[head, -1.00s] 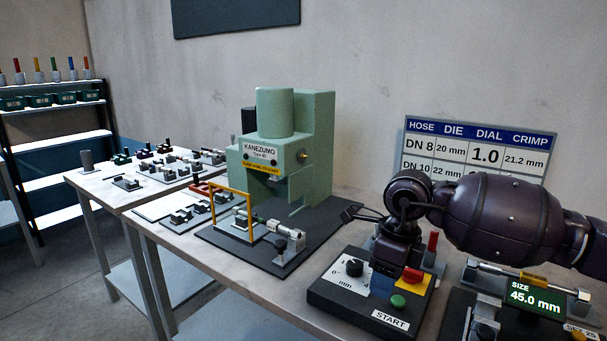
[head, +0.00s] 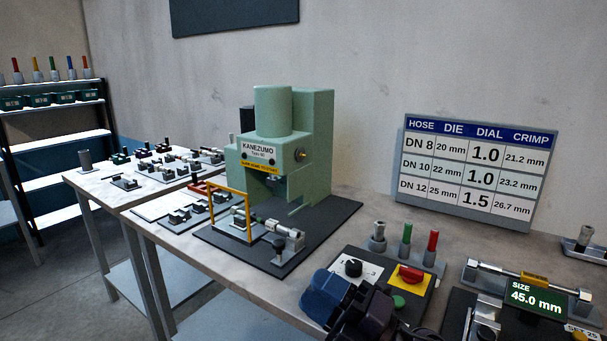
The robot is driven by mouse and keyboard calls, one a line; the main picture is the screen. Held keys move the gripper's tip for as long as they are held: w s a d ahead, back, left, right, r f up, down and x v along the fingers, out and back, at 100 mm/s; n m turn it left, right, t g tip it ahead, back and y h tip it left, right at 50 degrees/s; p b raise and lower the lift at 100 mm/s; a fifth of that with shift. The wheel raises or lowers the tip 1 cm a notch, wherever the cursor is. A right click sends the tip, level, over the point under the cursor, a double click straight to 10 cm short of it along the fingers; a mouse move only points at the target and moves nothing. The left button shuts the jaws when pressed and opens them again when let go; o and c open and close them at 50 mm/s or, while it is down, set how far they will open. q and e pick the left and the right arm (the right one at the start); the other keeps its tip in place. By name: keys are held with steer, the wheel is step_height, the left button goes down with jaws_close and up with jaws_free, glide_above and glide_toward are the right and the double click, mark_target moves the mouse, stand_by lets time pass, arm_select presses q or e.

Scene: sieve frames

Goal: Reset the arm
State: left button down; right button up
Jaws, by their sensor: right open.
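My right gripper (head: 338,298) is low at the bottom middle of the head view, in front of the control box (head: 348,254). Its dark blue and purple parts cover the box's near left corner and its START label. The jaws are open, and I see nothing held between them. The box carries a black dial knob (head: 353,267), a red switch on a yellow plate (head: 410,274) and a green button (head: 398,302). My left gripper is out of view.
A green press (head: 313,130) stands on a dark base plate left of the box. Small fittings (head: 405,233) stand behind the box. A gauge reading 45.0 mm (head: 536,297) is at the right. A hose chart (head: 478,214) leans at the wall.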

steer(key=s+d+f+m+t+h, duration=0.2)
steer(key=d+f+m+h, duration=0.6)
steer(key=d+m+h, duration=0.3)
steer(key=s+d+f+m+t+h, duration=0.2)
steer(key=d+f+m+h, duration=0.65)
steer(key=m, duration=0.55)
steer(key=s+d+f+m+g, duration=0.2)
steer(key=s+f+g, duration=0.2)
steer(key=s, duration=0.3)
steer(key=s+d+f+m+g+h, duration=0.1)
steer(key=s+d+f+m+g, duration=0.2)
steer(key=s, duration=0.5)
steer(key=s+d+f+m+g, duration=0.1)
steer(key=s+f+g, duration=0.3)
steer(key=s, duration=0.3)
steer(key=w+f+n+t, duration=0.1)
steer(key=w+f+t, duration=0.6)
steer(key=f, duration=0.2)
steer(key=shift+w+a+f+t, duration=0.2)
steer(key=shift+w+t, duration=0.2)
